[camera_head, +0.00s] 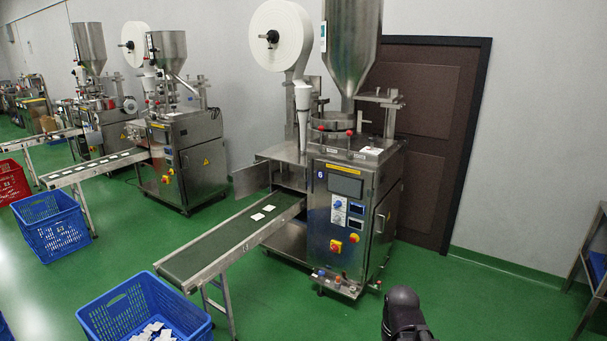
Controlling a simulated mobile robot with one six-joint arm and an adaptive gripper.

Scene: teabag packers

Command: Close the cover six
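The packing machine marked 6 (345,225) stands upright in the middle of the view, with a control panel of buttons and a screen on its front. A flat metal flap (250,179), which looks like its cover, stands out from the left side of the cabinet, above the conveyor. An opening shows between this flap and the cabinet front. How the flap is hinged is hard to make out. A black rounded part of my arm shows at the bottom edge, right of centre, well apart from the flap. My gripper's fingers are not in view.
A conveyor (215,246) with small white teabags runs from the machine to the front left. A blue crate (112,308) holding teabags stands at its end. More machines stand at the back left. Green floor is free at the right, before a brown door (432,140).

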